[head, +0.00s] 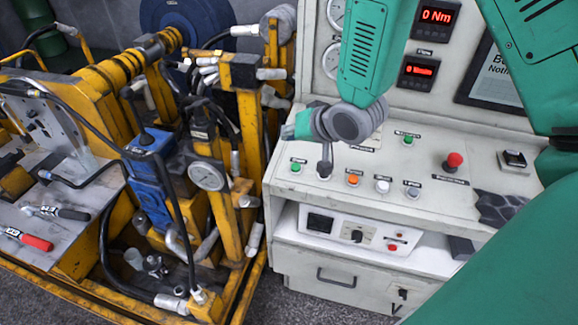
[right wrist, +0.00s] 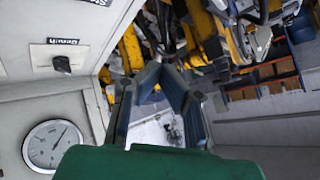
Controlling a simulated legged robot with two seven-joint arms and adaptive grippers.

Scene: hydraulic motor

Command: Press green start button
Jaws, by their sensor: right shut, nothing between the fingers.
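A green button (head: 295,168) sits at the left end of the sloped control panel. A second green button (head: 408,140) sits further back, right of the middle. The labels are too small to read, so I cannot tell which one is the start button. My right gripper (head: 290,128) is shut and empty. In the head view it appears above and behind the left green button, apart from it, pointing left. Its fingers also show in the right wrist view (right wrist: 163,75), where no green button is seen. My left gripper is not in view.
The panel (head: 455,215) also has a black lever (head: 325,162), an orange button (head: 353,180), white buttons, a red knob (head: 454,160) and a switch (head: 514,158). A yellow hydraulic rig (head: 110,85) stands close on the left. A gauge (right wrist: 52,145) shows in the wrist view.

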